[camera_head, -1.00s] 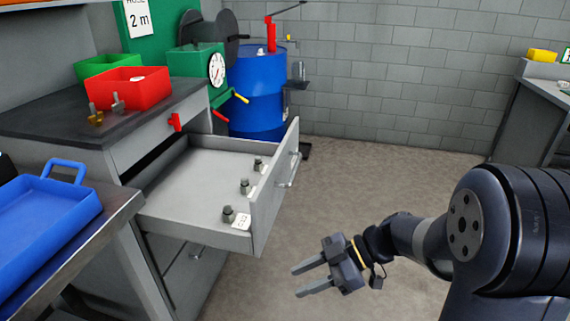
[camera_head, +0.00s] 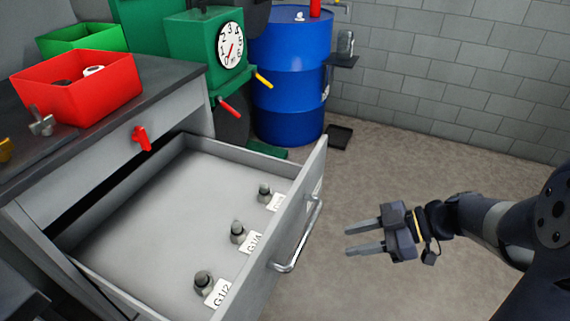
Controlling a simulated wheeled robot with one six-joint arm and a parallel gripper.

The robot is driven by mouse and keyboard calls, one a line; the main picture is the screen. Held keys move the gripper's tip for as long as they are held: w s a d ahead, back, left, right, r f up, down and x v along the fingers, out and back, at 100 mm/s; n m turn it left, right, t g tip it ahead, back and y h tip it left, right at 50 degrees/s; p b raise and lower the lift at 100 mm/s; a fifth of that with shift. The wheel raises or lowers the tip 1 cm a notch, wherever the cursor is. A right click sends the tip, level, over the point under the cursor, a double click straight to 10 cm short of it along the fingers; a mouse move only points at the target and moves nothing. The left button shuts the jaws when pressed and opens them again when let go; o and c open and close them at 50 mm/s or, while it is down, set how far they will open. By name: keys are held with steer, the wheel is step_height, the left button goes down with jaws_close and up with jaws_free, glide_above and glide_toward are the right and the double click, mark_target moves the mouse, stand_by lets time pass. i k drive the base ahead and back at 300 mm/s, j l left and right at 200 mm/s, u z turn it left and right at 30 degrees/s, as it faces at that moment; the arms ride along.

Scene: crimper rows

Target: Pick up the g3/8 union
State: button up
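Three small dark metal unions stand upright in a row along the front of the open grey drawer (camera_head: 130,235). The nearest union (camera_head: 203,283) stands by a label G1/2 (camera_head: 218,293). The middle union (camera_head: 238,232) stands by a label that looks like G1/4 (camera_head: 252,242). The far union (camera_head: 264,193) stands by a label (camera_head: 276,202) that is partly hidden by the drawer front, and I cannot read it. No label reading G3/8 is legible. My gripper (camera_head: 350,241) is open and empty, outside the drawer to the right of its front.
The drawer front (camera_head: 290,215) with its bar handle (camera_head: 296,250) stands between my gripper and the unions. A red bin (camera_head: 80,92) and a green bin (camera_head: 82,40) sit on the worktop. A blue drum (camera_head: 290,80) stands behind. The floor to the right is clear.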

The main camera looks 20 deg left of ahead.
mark_target(265, 192)
steer(key=i+l+u, duration=0.1)
steer(key=i, duration=1.6)
steer(key=i+u, duration=0.1)
steer(key=u, duration=0.7)
steer(key=i+l+u, duration=0.1)
steer(key=u, duration=0.3)
steer(key=l+u, duration=0.1)
steer(key=u, duration=1)
steer(key=i+l, duration=0.05)
